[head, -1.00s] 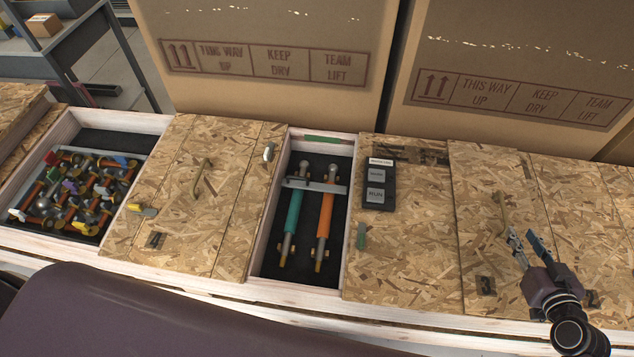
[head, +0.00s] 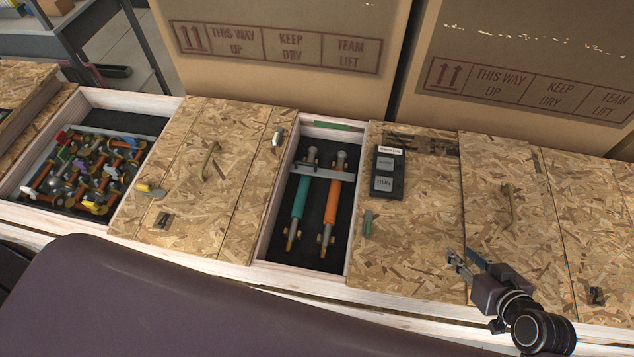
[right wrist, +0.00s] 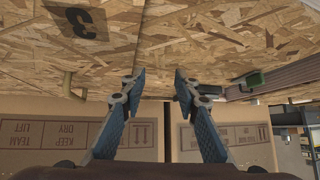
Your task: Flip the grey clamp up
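The grey clamp (head: 278,137) is a small pale grey piece near the upper right corner of the left wooden lid (head: 185,225), beside the open compartment. Whether it lies flat or stands up is too small to tell. My right gripper (head: 466,262) is over the lids at the right, well to the right of the grey clamp and apart from it. In the right wrist view my right gripper (right wrist: 154,78) is open, with nothing between its fingers. The grey clamp cannot be made out in that view. My left gripper is not in view.
The open compartment holds a teal cylinder (head: 300,205) and an orange cylinder (head: 331,205) under a grey bar (head: 322,173). Large cardboard boxes (head: 270,85) stand behind.

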